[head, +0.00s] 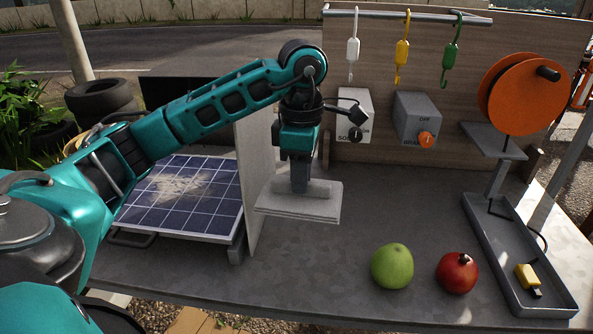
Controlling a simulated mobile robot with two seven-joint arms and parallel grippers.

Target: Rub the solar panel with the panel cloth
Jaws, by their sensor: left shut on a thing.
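The solar panel (215,213) lies on the left part of the table, blue with pale grid lines and a sandy dust patch on its upper middle. The panel cloth (268,207) is a pale grey folded pad to the right of the panel. My left gripper (303,187) points down and is shut on the cloth's raised middle part. I cannot tell whether the cloth touches the table. My right gripper is not in view.
An upright pale board (254,222) stands between panel and cloth. A green fruit (392,266) and a red fruit (457,273) lie at the front. A grey tray (485,226) with a yellow item (526,276) is right. Switch boxes (415,115) and hooks (402,55) are behind.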

